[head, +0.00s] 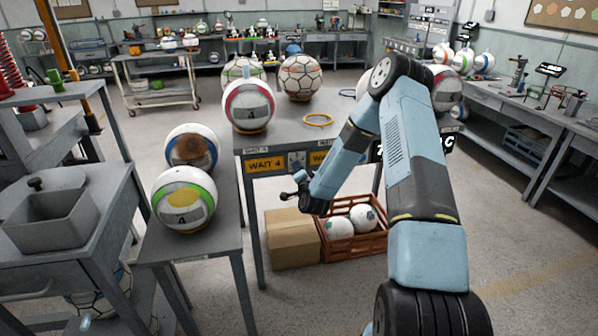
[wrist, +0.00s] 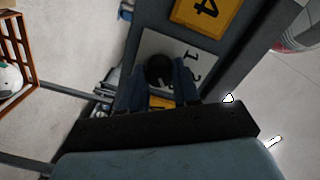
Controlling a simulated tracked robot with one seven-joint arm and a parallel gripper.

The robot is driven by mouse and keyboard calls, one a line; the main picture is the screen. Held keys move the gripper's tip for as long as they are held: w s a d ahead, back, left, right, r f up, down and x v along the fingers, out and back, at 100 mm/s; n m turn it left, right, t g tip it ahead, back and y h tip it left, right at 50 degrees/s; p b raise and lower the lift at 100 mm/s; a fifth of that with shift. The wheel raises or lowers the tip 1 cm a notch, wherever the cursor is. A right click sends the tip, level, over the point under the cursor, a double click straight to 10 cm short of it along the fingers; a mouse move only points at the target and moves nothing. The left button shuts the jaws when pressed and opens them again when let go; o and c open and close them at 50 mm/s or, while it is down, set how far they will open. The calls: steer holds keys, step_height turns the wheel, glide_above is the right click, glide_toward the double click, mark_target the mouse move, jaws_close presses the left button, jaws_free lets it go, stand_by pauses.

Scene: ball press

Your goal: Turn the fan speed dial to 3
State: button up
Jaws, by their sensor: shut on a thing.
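The fan speed dial is a round black knob (wrist: 159,69) on a pale plate with the marks 1 and 2 showing upside down in the wrist view. My gripper (wrist: 160,84) is shut on the knob, with one dark finger on each side of it. The rest of the scale is hidden, and I cannot tell which mark the knob points to. My gripper (head: 291,187) shows small in front of that table.
The grey table (head: 275,140) carries several balls and a yellow ring (head: 318,121). Below stand a cardboard box (head: 291,240) and a brown crate (head: 362,247) holding white balls. A side bench (head: 215,235) with balls stands to the left.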

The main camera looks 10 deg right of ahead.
steer(key=shift+s+d+f, duration=0.1)
steer(key=shift+s+f, duration=0.05)
steer(key=shift+f, duration=0.1)
steer(key=o, duration=1.1)
steer(key=shift+r, duration=0.15)
steer(key=shift+c, duration=0.2)
steer(key=s, duration=1.3)
steer(key=shift+s+r, duration=0.15)
steer(key=shift+s, duration=0.15)
